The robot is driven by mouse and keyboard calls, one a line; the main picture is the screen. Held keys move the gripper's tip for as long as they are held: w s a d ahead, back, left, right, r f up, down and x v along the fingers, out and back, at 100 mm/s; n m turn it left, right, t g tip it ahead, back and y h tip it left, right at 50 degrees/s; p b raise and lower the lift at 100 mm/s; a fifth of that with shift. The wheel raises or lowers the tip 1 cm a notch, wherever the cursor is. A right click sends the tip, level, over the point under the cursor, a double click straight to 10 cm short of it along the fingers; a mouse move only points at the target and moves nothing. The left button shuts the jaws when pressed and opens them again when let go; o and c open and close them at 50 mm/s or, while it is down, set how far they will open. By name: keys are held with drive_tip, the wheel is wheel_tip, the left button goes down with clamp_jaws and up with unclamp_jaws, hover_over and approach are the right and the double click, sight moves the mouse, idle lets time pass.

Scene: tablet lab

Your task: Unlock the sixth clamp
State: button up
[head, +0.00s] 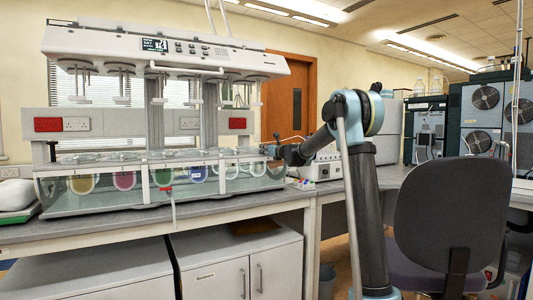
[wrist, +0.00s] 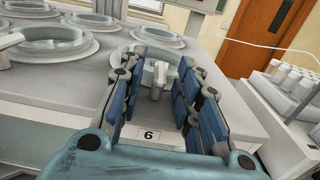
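The sixth clamp (wrist: 157,80) is a white lever by a ringed vessel opening, behind a label "6" (wrist: 149,135) in the wrist view. My gripper (wrist: 164,68) is open, with its blue-padded fingers on either side of the clamp. I see space between the clamp and both fingers; whether a fingertip touches the vessel ring is unclear. In the head view, my gripper (head: 276,149) is at the right end of the dissolution tester (head: 150,112). The clamp is too small and covered to make out there.
Other vessel rings (wrist: 52,42) with white clamps lie to the left in the wrist view. A rack of white-capped vials (wrist: 290,80) stands to the right. In the head view, an office chair (head: 450,215) stands in front of the bench (head: 100,230) at right.

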clamp_jaws()
drive_tip(key=shift+w+y, duration=0.1)
drive_tip(key=shift+y, duration=0.2)
drive_tip(key=n+g+y, duration=0.2)
drive_tip(key=g, duration=0.1)
drive_tip(key=n+g+y, duration=0.1)
drive_tip(key=n+y, duration=0.1)
drive_tip(key=shift+w+d+g, duration=0.25)
drive_tip(key=shift+d+g, duration=0.05)
drive_tip(key=shift+w+n+g+y, duration=0.1)
drive_tip(key=shift+n+g+y, duration=0.65)
drive_tip(key=shift+n+g, duration=0.7)
drive_tip(key=shift+w+n+g+y, duration=0.1)
drive_tip(key=shift+n+g+y, duration=0.75)
drive_tip(key=shift+g, duration=1)
